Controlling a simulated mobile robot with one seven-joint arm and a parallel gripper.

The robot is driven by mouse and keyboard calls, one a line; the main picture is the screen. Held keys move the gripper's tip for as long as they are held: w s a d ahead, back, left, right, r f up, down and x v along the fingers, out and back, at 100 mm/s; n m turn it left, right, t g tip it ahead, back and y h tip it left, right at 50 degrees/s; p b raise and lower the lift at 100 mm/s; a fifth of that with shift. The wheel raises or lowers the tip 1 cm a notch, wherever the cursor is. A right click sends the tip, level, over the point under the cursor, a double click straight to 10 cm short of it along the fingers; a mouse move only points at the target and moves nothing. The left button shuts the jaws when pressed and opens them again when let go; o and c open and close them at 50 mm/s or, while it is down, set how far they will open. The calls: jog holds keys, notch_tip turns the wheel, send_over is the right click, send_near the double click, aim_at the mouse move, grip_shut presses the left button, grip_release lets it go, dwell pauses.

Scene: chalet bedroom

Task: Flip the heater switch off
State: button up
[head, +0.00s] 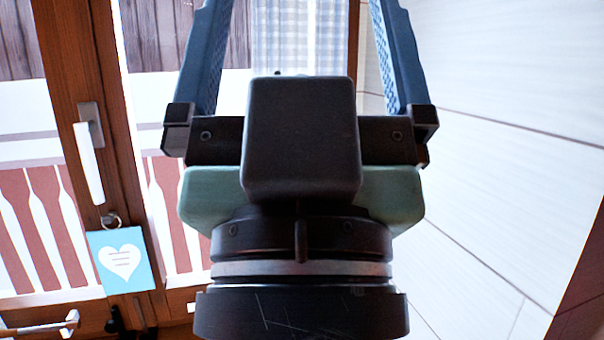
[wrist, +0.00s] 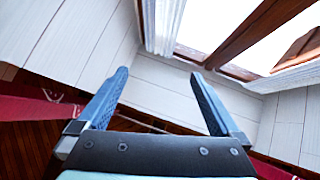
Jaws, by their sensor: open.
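My gripper (head: 300,20) fills the middle of the head view, large and close, with its two blue fingers spread wide apart. The fingertips are cut off by the top edge there. In the wrist view my gripper (wrist: 160,80) is open and empty, with pale wall panels between and beyond its fingers. I cannot make out a heater or its switch in either view. My gripper and wrist hide the middle of the head view.
A wooden glazed door (head: 75,110) with a white handle (head: 89,160) and a blue heart tag (head: 121,260) stands at left. A checked curtain (head: 300,35) hangs behind the fingers. A white panelled wall (head: 500,130) is at right. Red fabric (wrist: 40,108) shows at left in the wrist view.

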notch_tip(320, 180, up, 13)
jog(key=p, duration=1)
jog(key=shift+p, duration=0.4)
